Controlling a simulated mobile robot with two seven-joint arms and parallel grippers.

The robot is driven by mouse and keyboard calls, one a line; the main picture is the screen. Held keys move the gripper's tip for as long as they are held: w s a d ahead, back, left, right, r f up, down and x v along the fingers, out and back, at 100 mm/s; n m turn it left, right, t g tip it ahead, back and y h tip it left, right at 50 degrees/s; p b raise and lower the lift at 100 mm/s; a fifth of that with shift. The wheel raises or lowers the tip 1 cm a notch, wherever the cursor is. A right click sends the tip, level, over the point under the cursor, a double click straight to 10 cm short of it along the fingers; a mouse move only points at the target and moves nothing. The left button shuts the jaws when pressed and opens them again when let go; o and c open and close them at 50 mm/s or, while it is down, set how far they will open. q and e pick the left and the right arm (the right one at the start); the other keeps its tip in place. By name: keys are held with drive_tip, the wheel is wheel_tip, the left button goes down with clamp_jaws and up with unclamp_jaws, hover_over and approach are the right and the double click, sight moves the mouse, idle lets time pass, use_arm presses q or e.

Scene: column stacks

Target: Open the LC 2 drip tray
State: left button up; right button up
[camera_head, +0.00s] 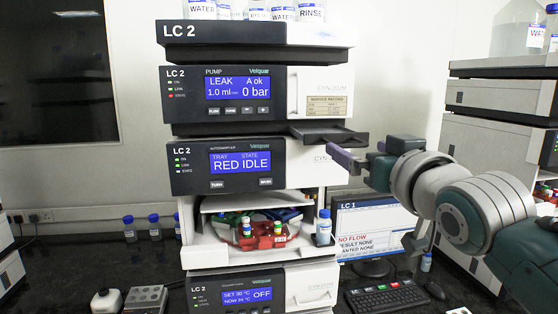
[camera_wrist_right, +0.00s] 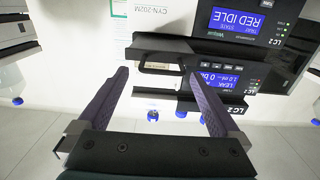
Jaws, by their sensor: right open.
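The LC 2 drip tray (camera_head: 325,133) is a dark, flat piece between the pump module (camera_head: 240,93) and the autosampler (camera_head: 235,165). Its right end has a loop-like handle standing out from the front. In the right wrist view, which is upside down, the drip tray (camera_wrist_right: 165,45) shows its dark handle loop just ahead of the fingertips. My right gripper (camera_head: 346,156) is just below and right of the tray's end. Its purple fingers (camera_wrist_right: 158,76) are apart, one on each side of the handle, with nothing held. Contact cannot be told. My left gripper is out of view.
An open shelf below the autosampler holds a red vial tray (camera_head: 262,240) and a small capped bottle (camera_head: 323,228). Bottles (camera_head: 282,10) stand on top of the stack. A monitor (camera_head: 372,228) and keyboard (camera_head: 387,298) are at the lower right. Another stack stands at far right.

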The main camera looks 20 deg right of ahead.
drive_tip(key=b+v, duration=0.2)
drive_tip(key=v, duration=0.4)
drive_tip(key=shift+s, duration=0.3)
